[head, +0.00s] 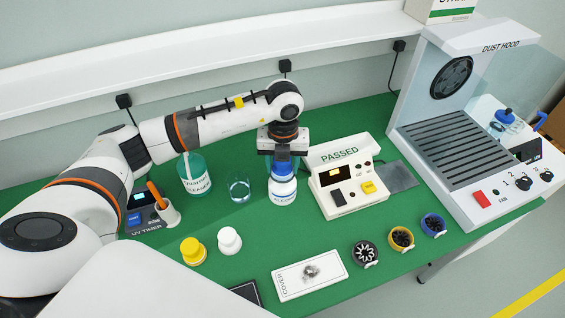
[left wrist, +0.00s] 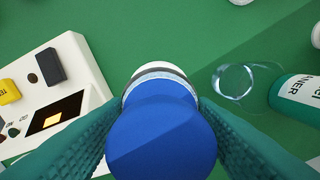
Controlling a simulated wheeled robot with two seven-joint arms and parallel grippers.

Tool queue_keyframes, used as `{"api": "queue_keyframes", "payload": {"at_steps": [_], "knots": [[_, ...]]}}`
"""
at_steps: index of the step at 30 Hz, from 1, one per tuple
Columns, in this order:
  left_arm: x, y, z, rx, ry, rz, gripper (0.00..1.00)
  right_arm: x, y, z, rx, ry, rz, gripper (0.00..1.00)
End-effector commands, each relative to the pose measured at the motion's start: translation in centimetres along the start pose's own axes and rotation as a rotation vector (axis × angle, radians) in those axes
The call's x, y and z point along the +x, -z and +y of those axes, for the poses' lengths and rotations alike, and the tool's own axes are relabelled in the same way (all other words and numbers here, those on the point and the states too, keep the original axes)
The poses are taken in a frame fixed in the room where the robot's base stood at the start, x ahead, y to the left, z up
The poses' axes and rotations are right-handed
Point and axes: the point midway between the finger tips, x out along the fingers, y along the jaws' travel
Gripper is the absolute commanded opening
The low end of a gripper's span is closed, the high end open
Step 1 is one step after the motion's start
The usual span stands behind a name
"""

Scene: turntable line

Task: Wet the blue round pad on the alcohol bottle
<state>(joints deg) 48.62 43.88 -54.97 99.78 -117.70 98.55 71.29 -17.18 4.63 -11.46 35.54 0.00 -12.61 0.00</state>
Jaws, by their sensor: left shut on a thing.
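The blue round pad (left wrist: 163,137) is held between the two fingers of my left gripper (head: 280,160), as both views show. The alcohol bottle (head: 282,192), white with a blue-lettered label, stands upright on the green mat directly below the pad. In the left wrist view the white rim of the bottle (left wrist: 155,70) shows just behind the pad. The pad is at the bottle's top; I cannot tell whether it is pressed down or just touching. My right gripper is in neither view.
A clear glass (head: 239,190) and a green-labelled cleaner jar (head: 194,175) stand left of the bottle. The PASSED tester (head: 341,185) is close on its right. Yellow (head: 192,251) and white (head: 229,240) round pads stand in front. The dust hood (head: 460,120) is at the right.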

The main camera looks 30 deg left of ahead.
Motion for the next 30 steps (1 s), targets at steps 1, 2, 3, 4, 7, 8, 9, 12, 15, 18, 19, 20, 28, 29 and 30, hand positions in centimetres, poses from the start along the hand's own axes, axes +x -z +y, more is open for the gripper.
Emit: {"api": "queue_keyframes", "payload": {"at_steps": [1,2,3,4,7,8,9,12,15,18,19,20,28,29,30], "knots": [[-0.8,0.0,0.0,0.000,-0.001,0.002,0.33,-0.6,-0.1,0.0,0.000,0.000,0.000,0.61],[-1.0,0.1,0.0,0.000,-0.002,0.002,0.33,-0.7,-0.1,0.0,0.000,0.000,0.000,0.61],[-1.4,0.1,0.0,0.000,-0.002,0.003,0.33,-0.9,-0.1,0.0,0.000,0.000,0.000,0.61],[-1.6,0.1,0.0,0.000,-0.002,0.003,0.33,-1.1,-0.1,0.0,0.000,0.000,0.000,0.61],[-2.5,0.1,0.0,0.000,-0.002,0.004,0.33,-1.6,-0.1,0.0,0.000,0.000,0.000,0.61],[-2.7,0.1,0.0,0.000,-0.002,0.004,0.33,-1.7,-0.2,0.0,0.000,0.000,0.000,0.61],[-3.0,0.1,0.0,-0.001,-0.002,0.004,0.33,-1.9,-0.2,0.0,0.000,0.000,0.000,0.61],[-3.8,0.1,0.0,-0.001,-0.001,0.004,0.33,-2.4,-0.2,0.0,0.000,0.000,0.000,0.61],[-4.7,0.1,0.0,-0.001,-0.002,0.004,0.33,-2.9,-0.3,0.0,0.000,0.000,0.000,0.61],[-5.5,0.1,0.0,-0.002,-0.003,0.004,0.33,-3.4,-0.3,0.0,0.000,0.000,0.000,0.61],[-5.7,0.1,0.0,-0.002,-0.003,0.004,0.33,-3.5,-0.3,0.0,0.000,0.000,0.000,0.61],[-6.0,0.1,0.0,-0.002,-0.003,0.004,0.33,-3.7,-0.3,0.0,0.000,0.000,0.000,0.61],[-6.3,0.1,-0.1,-0.002,-0.002,0.003,0.33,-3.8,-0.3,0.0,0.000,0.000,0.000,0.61],[-6.3,0.1,-0.1,-0.002,-0.002,0.003,0.33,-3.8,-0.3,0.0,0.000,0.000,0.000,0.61],[-6.3,0.1,-0.1,-0.002,-0.002,0.004,0.33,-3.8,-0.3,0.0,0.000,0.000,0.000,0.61]]}}
